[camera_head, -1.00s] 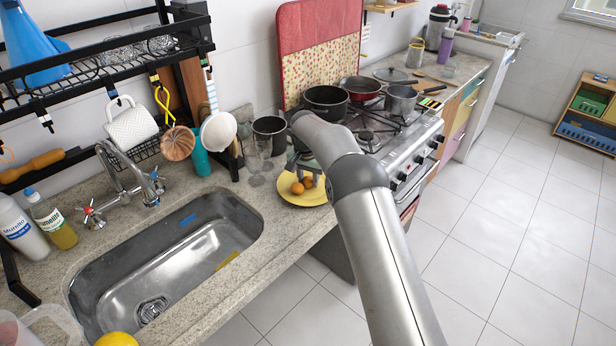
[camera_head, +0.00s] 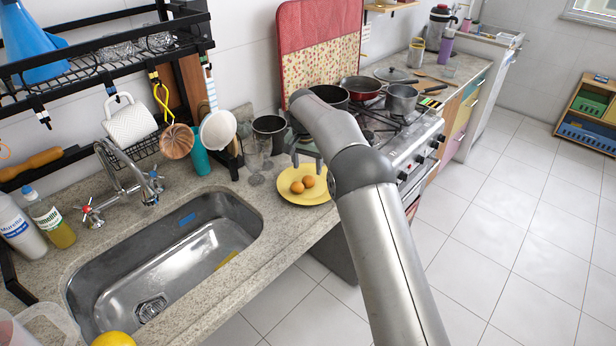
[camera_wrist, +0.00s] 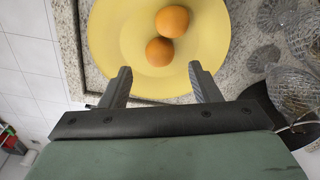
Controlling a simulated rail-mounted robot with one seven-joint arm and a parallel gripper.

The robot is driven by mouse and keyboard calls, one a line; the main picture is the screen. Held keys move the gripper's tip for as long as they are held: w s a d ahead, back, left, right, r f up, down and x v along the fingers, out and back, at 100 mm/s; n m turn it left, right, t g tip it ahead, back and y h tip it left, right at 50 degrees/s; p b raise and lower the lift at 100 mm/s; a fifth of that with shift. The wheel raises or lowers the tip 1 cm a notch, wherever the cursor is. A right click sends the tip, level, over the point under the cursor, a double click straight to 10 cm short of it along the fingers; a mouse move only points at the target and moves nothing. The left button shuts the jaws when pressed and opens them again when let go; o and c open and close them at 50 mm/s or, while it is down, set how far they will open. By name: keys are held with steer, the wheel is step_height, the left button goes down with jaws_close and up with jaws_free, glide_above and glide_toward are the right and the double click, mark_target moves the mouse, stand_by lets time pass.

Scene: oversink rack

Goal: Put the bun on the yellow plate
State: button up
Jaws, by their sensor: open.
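The yellow plate (camera_head: 318,197) lies on the counter between the sink and the stove. Two round orange-brown items, which look like buns (camera_head: 308,181), rest on it side by side; the bun nearer my fingers (camera_wrist: 159,51) and the other one (camera_wrist: 172,20) also show in the wrist view on the plate (camera_wrist: 112,40). My gripper (camera_head: 307,160) is above the plate, its fingers apart. In the wrist view my gripper (camera_wrist: 158,80) is open and empty, and both buns are beyond the fingertips, apart from them.
The sink (camera_head: 170,260) is at lower left. Pots (camera_head: 401,99) sit on the stove at right. A dish rack (camera_head: 100,75) hangs above the sink.

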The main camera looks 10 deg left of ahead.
mark_target(306, 184)
step_height(306, 184, up, 6)
steer(key=r, duration=0.1)
steer(key=s+d+r+n, duration=0.1)
steer(key=s+d+r, duration=0.3)
steer(key=s+d, duration=0.4)
steer(key=s+d+r+n, duration=0.1)
steer(key=s+d+r, duration=0.3)
steer(key=s+d, duration=0.4)
steer(key=s+d+f, duration=0.2)
steer(key=s, duration=0.8)
steer(key=s+d+f+n, duration=0.1)
steer(key=s+d+f, duration=0.2)
steer(key=s, duration=0.7)
steer(key=s+d+f, duration=0.2)
steer(key=s+f, duration=0.1)
steer(key=s, duration=0.7)
steer(key=shift+d+g, duration=0.15)
steer(key=shift+g, duration=0.15)
